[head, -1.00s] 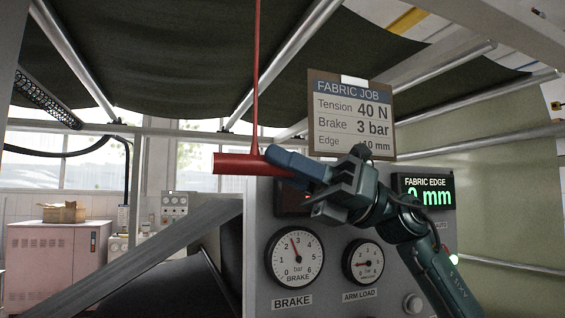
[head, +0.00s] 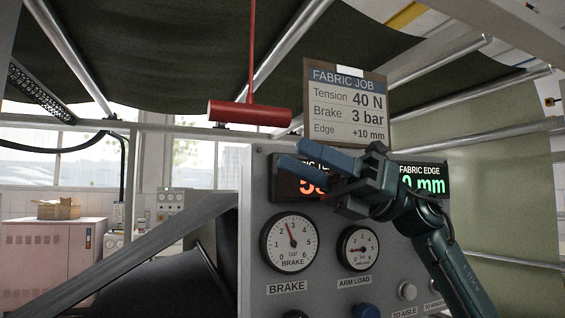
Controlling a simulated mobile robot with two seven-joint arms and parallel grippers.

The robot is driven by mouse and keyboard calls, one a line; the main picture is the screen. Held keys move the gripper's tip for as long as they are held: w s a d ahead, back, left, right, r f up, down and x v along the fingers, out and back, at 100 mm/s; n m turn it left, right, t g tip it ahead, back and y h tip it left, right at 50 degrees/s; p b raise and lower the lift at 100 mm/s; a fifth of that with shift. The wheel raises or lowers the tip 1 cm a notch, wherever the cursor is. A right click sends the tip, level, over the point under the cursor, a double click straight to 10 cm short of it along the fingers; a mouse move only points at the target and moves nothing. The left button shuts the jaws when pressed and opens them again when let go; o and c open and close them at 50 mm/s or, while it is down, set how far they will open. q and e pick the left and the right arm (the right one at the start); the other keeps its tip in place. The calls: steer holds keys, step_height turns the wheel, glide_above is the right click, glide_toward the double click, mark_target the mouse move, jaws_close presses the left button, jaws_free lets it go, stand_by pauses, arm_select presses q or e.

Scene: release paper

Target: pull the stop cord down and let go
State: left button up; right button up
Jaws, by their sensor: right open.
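The stop cord (head: 252,52) is a thin red line hanging from above. Its red cylindrical handle (head: 249,113) hangs level at its lower end, above the top left of the control panel. My right gripper (head: 284,154) is open and empty, with its two blue fingers pointing left. It is below and slightly right of the handle, apart from it, in front of the panel. My left gripper is not in view.
The grey control panel (head: 256,210) carries a brake gauge (head: 290,243), an arm load gauge (head: 358,249) and lit displays. A job card (head: 346,112) stands above it. A diagonal grey bar (head: 150,255) crosses the lower left. Dark fabric (head: 150,60) hangs overhead.

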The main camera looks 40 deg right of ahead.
steer(key=b+v, duration=0.3)
steer(key=v, duration=0.6)
steer(key=shift+r, duration=0.1)
